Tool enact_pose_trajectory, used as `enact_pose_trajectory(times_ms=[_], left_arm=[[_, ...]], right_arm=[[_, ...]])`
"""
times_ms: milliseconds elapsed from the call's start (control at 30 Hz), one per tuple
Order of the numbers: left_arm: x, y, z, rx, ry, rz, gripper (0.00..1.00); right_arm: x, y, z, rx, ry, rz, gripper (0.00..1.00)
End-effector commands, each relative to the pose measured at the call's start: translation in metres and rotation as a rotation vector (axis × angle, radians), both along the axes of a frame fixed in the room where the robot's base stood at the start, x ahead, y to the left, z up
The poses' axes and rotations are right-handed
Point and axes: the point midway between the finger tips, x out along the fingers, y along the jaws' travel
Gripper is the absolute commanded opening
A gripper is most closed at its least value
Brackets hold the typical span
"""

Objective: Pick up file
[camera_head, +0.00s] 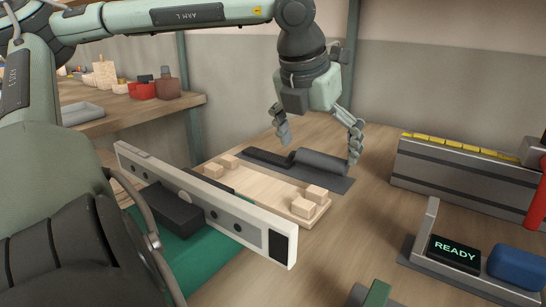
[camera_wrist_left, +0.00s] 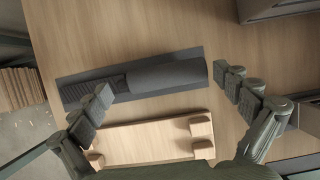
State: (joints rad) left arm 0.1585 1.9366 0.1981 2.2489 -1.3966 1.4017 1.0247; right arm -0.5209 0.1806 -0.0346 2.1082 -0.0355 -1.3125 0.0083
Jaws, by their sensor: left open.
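The file lies on a dark grey mat (camera_head: 335,184) on the wooden bench. Its thick grey rounded handle (camera_head: 322,163) is to the right and its darker flat part (camera_head: 268,157) to the left. My left gripper (camera_head: 319,145) points down above it, open and empty, with its fingers spread along the file's length. In the left wrist view the handle (camera_wrist_left: 165,74) shows between the gripper's fingers (camera_wrist_left: 165,82). The left finger partly covers the file's dark ridged part (camera_wrist_left: 92,86). My right gripper is not in view.
A pale wooden tray (camera_head: 258,185) with small corner blocks sits just in front of the mat. A white level-like bar (camera_head: 205,195) stands nearer, over a green mat (camera_head: 205,255). A grey rail block (camera_head: 465,175) and a READY display (camera_head: 455,253) are on the right.

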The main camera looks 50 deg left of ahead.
Motion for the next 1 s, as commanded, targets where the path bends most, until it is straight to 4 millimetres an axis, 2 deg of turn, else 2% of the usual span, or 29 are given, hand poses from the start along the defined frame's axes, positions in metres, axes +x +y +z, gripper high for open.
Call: enact_pose_trajectory(times_ms=[67, 700, 1000], left_arm=[[0.0, 0.0, 0.0002, 0.0, 0.0, 0.0, 0.99], [0.0002, 0.0003, 0.001, 0.001, -0.002, 0.0, 0.21], [0.0003, 0.0005, 0.0041, 0.001, -0.002, 0.0, 0.21]], right_arm=[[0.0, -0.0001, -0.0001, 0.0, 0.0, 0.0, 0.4], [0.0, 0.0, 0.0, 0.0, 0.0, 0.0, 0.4], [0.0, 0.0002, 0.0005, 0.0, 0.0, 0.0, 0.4]])
